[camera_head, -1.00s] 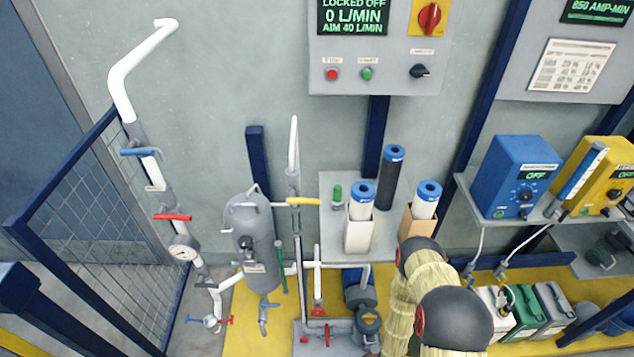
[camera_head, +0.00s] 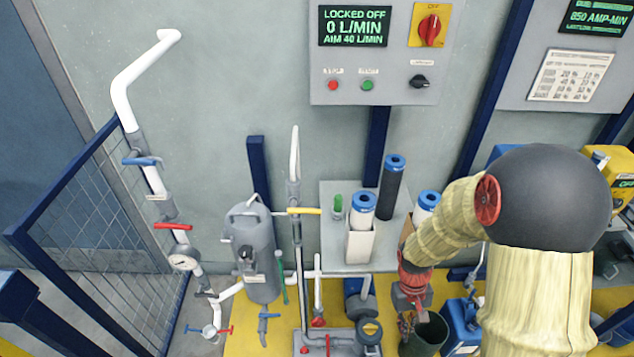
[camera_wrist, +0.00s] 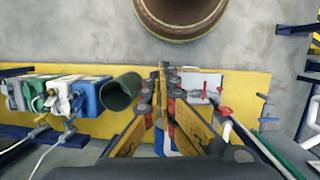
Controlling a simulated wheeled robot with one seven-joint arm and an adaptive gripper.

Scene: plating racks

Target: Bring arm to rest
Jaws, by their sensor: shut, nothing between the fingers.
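My gripper (camera_head: 408,322) hangs pointing down at the lower right of centre in the head view, at the end of my bent arm in its cream sleeve. In the wrist view its two fingers (camera_wrist: 164,80) lie together, shut, with nothing held. In the head view the gripper is in front of the shelf and close beside a dark green bin (camera_head: 428,335); I cannot tell whether they touch. The bin also shows left of the fingers in the wrist view (camera_wrist: 120,92).
A shelf (camera_head: 335,240) holds blue-capped cartridges. A grey tank (camera_head: 252,250) and valved pipes stand left, beside a mesh fence (camera_head: 100,230). A blue container (camera_head: 462,325) stands by the bin. A grey control panel (camera_head: 375,50) is above. A brown round shape (camera_wrist: 180,20) tops the wrist view.

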